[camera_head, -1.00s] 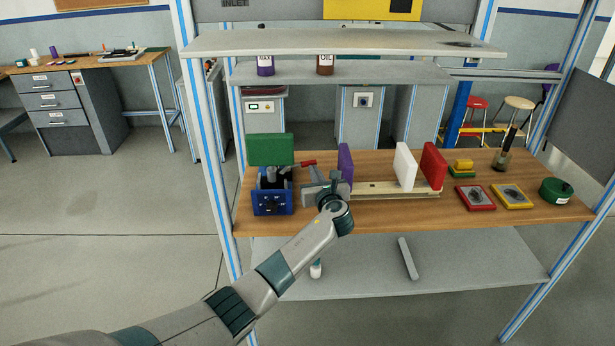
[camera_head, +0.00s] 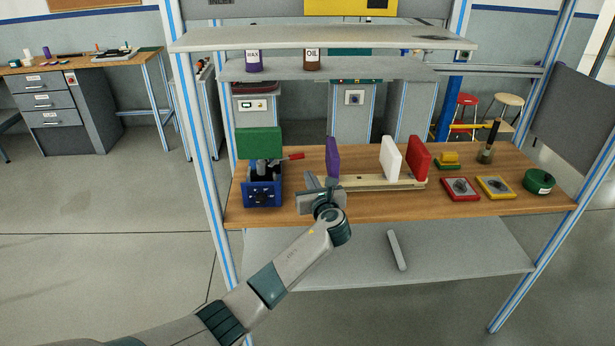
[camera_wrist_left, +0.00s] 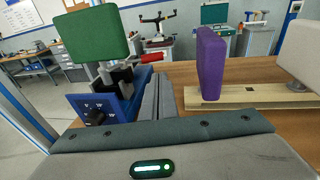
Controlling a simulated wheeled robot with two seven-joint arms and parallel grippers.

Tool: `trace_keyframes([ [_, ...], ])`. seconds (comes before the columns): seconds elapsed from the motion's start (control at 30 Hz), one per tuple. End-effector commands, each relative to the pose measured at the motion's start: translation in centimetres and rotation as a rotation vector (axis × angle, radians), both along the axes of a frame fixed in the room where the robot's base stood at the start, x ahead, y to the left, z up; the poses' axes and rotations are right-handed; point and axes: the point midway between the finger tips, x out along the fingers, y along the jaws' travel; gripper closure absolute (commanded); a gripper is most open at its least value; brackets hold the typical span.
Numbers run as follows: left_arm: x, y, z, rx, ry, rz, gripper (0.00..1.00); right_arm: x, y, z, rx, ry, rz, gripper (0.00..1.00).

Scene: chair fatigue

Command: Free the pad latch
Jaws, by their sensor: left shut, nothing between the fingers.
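The blue fixture (camera_head: 262,190) stands at the left end of the wooden bench, with a green pad (camera_head: 259,142) upright on top. A lever with a red grip (camera_head: 297,156) sticks out to its right. These also show in the left wrist view: green pad (camera_wrist_left: 95,36), blue fixture (camera_wrist_left: 112,108), red grip (camera_wrist_left: 152,58). My left gripper (camera_head: 310,182) is shut and empty, right of the blue fixture and nearer the bench front than the red grip, apart from it. In the left wrist view its closed fingers (camera_wrist_left: 158,98) lie beside the blue body. I cannot make out a separate latch. My right gripper is out of view.
A wooden rail (camera_head: 375,184) carries a purple pad (camera_head: 332,158), a white pad (camera_head: 391,157) and a red pad (camera_head: 419,159), right of my left gripper. Trays and a green tin (camera_head: 539,181) are farther right. A shelf (camera_head: 320,38) spans above the bench.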

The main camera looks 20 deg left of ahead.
Motion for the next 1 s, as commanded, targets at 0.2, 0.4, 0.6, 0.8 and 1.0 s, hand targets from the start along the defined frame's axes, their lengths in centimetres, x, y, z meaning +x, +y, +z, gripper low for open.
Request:
trace_keyframes([
  [0.2,-2.6,-2.2,0.1,-0.003,0.0,-0.002,1.0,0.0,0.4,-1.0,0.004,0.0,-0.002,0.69],
  [0.4,-4.4,-3.5,0.5,-0.003,0.0,-0.001,1.0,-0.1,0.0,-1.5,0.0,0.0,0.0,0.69],
  [0.6,-4.9,-3.9,0.7,-0.002,0.001,0.0,1.0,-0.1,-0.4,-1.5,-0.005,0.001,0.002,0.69],
  [0.8,-4.9,-3.9,0.7,-0.001,0.0,0.0,1.0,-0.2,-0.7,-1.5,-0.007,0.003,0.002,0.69],
  [1.0,-4.9,-3.9,0.7,-0.002,0.001,0.0,1.0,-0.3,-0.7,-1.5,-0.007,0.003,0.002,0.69],
])
